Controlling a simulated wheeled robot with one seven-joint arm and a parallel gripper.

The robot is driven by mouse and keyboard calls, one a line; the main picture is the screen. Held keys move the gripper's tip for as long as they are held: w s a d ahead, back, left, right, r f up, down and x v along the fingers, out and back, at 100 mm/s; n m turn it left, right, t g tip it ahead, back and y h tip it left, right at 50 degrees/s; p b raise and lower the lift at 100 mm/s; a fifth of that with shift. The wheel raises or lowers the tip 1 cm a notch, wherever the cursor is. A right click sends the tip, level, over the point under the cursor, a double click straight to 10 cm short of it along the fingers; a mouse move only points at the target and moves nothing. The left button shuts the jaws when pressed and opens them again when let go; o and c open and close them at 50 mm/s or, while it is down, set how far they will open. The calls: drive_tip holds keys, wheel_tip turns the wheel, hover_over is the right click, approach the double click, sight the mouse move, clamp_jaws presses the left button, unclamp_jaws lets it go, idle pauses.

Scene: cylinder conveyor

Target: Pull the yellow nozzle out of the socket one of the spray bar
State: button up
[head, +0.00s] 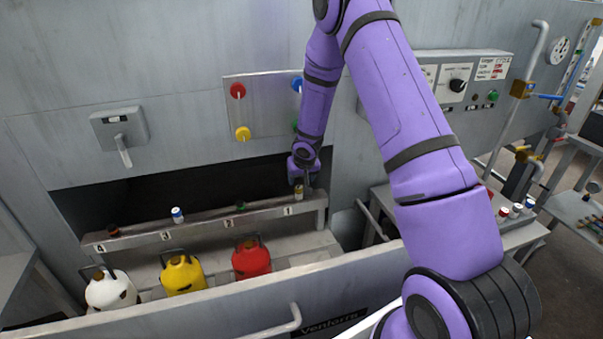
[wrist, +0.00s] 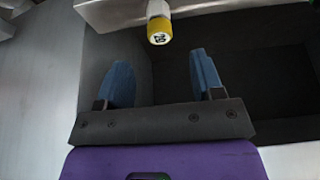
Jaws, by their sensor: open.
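The spray bar (head: 215,231) runs across the dark recess, with numbers 4 to 1 from left to right. The yellow nozzle (head: 298,193) sits upright at socket one, at the bar's right end. My gripper (head: 303,180) is at that end, close to the nozzle; its fingers are hard to make out there. In the wrist view my gripper (wrist: 163,72) is open and empty, with two blue fingers apart. The yellow nozzle (wrist: 159,31) shows just beyond the fingertips, roughly centred between them. The bar (wrist: 115,14) is behind it. I see no contact.
A green nozzle (head: 240,206), a blue-white one (head: 177,214) and a dark red one (head: 113,231) stand along the bar. White (head: 110,291), yellow (head: 183,276) and red (head: 251,261) jugs stand below. A grey front panel (head: 215,308) with a handle crosses the foreground.

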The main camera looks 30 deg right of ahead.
sight(299, 187)
drive_tip(key=x, duration=0.8)
drive_tip(key=shift+w+d+f, duration=0.1)
drive_tip(key=shift+w+f, duration=0.05)
drive_tip(key=shift+f, duration=0.2)
drive_tip(key=shift+c, duration=0.4)
clamp_jaws()
